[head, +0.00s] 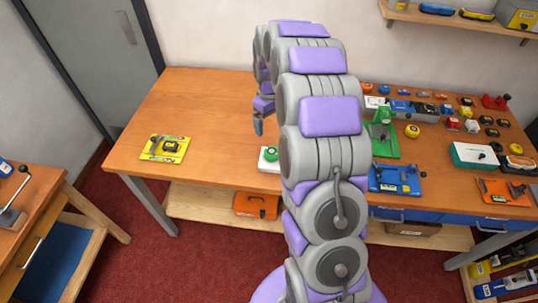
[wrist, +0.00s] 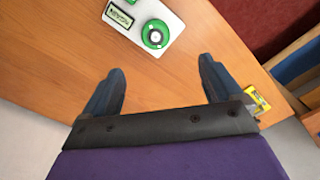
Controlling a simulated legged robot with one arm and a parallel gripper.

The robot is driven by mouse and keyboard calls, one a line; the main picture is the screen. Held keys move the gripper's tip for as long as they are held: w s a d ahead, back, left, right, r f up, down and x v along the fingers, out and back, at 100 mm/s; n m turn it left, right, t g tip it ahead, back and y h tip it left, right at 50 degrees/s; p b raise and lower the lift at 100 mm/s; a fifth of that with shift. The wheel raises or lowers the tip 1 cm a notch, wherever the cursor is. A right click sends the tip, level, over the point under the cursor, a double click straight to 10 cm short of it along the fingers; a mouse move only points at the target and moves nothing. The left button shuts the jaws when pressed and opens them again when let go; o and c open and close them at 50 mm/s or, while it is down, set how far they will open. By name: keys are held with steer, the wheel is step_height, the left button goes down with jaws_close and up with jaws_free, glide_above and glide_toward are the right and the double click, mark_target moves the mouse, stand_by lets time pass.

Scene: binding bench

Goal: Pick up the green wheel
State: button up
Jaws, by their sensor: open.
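The green wheel (wrist: 155,34) sits on a white base (wrist: 152,14) near the bench's front edge. It is round and green with a pale centre, and it lies ahead of my gripper in the wrist view. In the head view the green wheel (head: 271,154) shows just left of my arm, and the arm hides part of the white base (head: 268,165). My gripper (wrist: 162,84) is open and empty, its two dark blue fingers spread apart and clear of the wheel. In the head view my gripper (head: 258,126) hangs above the bench, behind the wheel.
A yellow tray (head: 165,148) lies on the left of the wooden bench (head: 205,110). A green stand (head: 382,138), a blue device (head: 395,178) and many small items crowd the right. Bench space between the yellow tray and the wheel is clear.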

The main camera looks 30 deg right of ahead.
steer(key=b, duration=0.2)
glide_above(272, 150)
steer(key=f, duration=1)
steer(key=shift+s+d+f, duration=0.25)
steer(key=shift+s+f, duration=0.05)
steer(key=shift+s, duration=0.05)
steer(key=shift+a+f, duration=0.35)
steer(key=shift+a, duration=0.1)
steer(key=f, duration=0.3)
steer(key=f+b, duration=0.1)
steer(key=shift+w+a+f, duration=0.1)
steer(key=shift+w+f, duration=0.1)
steer(key=shift+w, duration=0.1)
steer(key=shift+d, duration=0.45)
steer(key=shift+c, duration=0.7)
steer(key=shift+a, duration=0.45)
steer(key=c, duration=0.5)
steer(key=shift+c, duration=1.3)
steer(key=shift+d, duration=0.3)
steer(key=shift+c, duration=1.4)
steer(key=shift+r, duration=0.15)
